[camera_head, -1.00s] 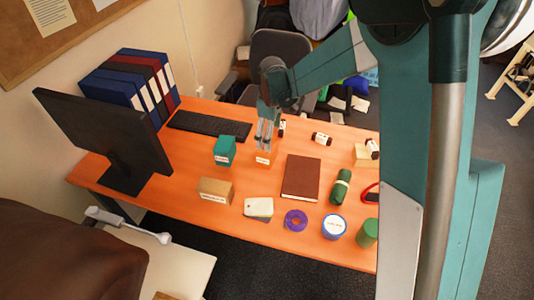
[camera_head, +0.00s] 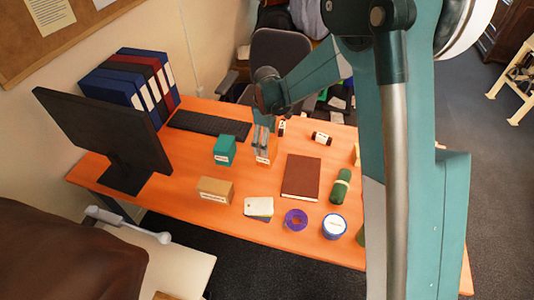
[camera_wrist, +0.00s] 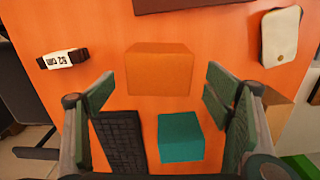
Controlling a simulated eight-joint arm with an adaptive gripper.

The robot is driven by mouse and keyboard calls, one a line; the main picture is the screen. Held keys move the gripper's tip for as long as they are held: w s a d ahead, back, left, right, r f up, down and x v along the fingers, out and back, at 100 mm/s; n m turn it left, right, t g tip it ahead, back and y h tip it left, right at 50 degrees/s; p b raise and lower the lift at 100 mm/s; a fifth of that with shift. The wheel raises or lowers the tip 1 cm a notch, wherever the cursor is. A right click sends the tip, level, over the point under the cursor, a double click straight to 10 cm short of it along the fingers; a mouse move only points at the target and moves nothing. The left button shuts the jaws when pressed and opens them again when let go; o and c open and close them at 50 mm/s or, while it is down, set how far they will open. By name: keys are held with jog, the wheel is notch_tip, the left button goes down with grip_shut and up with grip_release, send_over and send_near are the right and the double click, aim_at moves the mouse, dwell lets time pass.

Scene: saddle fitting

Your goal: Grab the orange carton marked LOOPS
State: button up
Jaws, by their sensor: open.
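In the wrist view the plain orange top of the carton (camera_wrist: 160,70) lies ahead, between the lines of the two fingers. My gripper (camera_head: 262,140) is just above the carton in the head view, pointing down and partly covering it. In the wrist view my gripper (camera_wrist: 163,100) is open, its fingers wide apart with nothing held between them.
A teal box (camera_head: 225,150) stands close left of the carton; it also shows in the wrist view (camera_wrist: 180,137). A brown book (camera_head: 301,177), keyboard (camera_head: 209,126), tan box (camera_head: 215,190) and small black-and-white item (camera_head: 321,138) are around. The desk (camera_head: 260,185) is bare just in front.

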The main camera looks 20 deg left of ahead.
jog(key=shift+f, duration=0.2)
jog(key=shift+f+b, duration=0.35)
jog(key=shift+f, duration=2.15)
jog(key=shift+c, duration=0.7)
jog(key=c, duration=1)
